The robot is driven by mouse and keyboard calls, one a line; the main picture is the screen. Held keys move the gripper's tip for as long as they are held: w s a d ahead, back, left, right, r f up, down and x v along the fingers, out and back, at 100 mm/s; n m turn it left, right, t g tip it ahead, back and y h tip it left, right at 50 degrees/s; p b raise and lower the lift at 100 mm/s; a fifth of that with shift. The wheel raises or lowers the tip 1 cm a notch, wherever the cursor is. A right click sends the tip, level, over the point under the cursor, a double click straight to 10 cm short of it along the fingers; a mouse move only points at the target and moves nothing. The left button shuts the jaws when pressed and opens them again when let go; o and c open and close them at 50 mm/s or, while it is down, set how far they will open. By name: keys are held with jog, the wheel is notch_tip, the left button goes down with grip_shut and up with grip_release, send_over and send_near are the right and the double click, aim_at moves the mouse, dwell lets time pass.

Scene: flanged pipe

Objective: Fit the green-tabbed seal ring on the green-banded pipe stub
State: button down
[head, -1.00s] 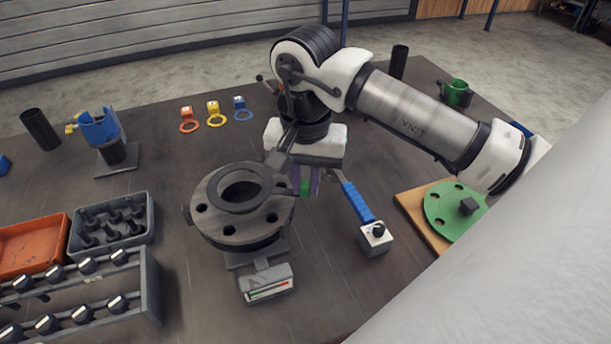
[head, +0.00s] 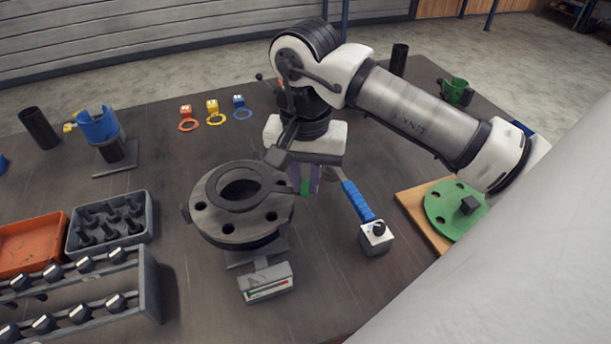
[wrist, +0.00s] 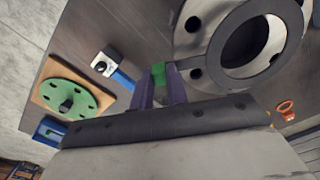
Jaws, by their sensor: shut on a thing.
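My gripper (head: 306,187) has purple fingers and is shut on a small green piece (wrist: 158,72), which I take for the tab of the green-tabbed seal ring. It also shows in the head view (head: 305,187). A green cup-like piece (head: 460,90) with a dark side stands at the back right. I cannot tell whether it is the green-banded stub; no green band shows clearly elsewhere.
A blue-handled tool (head: 357,203) with a grey block lies right of my gripper. A green holed disc (head: 440,205) is further right. Orange (head: 188,126), yellow (head: 216,119) and blue (head: 242,114) tabbed rings lie at the back.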

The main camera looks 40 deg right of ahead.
jog(key=shift+f+b, duration=0.8)
jog(key=shift+f, duration=0.05)
jog(key=shift+f+b, duration=0.4)
jog(key=shift+b, duration=0.2)
dwell(0.3)
jog(key=c, duration=1.3)
grip_release()
jog(key=shift+r, duration=0.15)
notch_tip(320, 180, up, 23)
jog(key=p, duration=0.9)
jog(key=shift+f, duration=0.2)
